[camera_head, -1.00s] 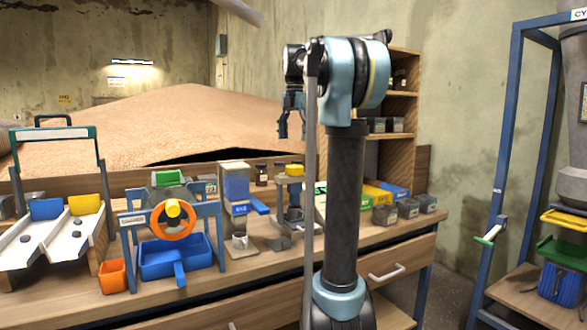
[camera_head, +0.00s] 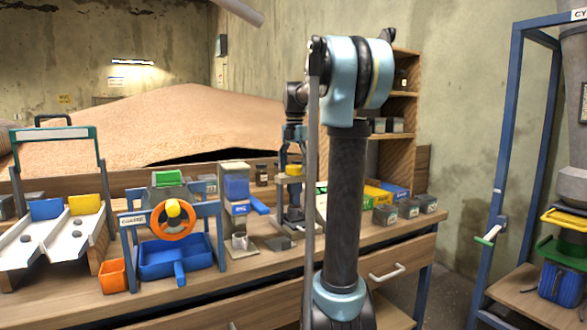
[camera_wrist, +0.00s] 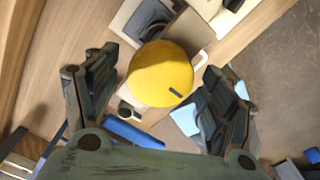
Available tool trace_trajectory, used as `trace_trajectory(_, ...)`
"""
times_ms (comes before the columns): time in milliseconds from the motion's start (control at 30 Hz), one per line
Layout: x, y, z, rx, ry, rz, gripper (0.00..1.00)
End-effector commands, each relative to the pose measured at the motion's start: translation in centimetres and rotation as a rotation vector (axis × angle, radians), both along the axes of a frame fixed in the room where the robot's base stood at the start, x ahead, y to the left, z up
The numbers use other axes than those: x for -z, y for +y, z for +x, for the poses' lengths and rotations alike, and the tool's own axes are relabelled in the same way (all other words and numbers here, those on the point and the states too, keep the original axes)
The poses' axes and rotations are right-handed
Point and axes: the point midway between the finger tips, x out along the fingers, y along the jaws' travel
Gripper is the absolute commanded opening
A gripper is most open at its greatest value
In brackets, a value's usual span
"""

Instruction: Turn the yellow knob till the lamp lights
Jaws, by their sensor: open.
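The yellow knob (camera_head: 293,170) is on top of a grey upright device (camera_head: 291,200) on the workbench. In the wrist view the round yellow knob (camera_wrist: 160,73) lies between the two spread fingers, with a small dark mark near its lower right rim. My gripper (camera_head: 292,148) points down, just above or around the knob; the exact height is hard to tell. In the wrist view my gripper (camera_wrist: 160,88) is open, with a visible gap between each finger and the knob. I cannot make out a lit lamp.
A blue-and-grey dispenser (camera_head: 237,188) stands close left of the device. Grey boxes (camera_head: 408,208) stand to the right. Grain heaps behind the bench.

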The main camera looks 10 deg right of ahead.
Motion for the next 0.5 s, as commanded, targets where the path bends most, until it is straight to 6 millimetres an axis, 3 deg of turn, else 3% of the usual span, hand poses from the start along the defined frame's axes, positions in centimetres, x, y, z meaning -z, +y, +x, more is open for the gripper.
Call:
trace_trajectory(100,-0.02,-0.01,0.01,0.000,0.000,0.000,0.76)
trace_trajectory(133,-0.02,-0.01,0.01,0.000,0.000,0.000,0.71)
trace_trajectory(300,-0.03,0.00,0.01,0.000,0.000,0.000,0.33)
trace_trajectory(500,-0.03,0.01,0.02,0.002,0.000,0.000,0.32)
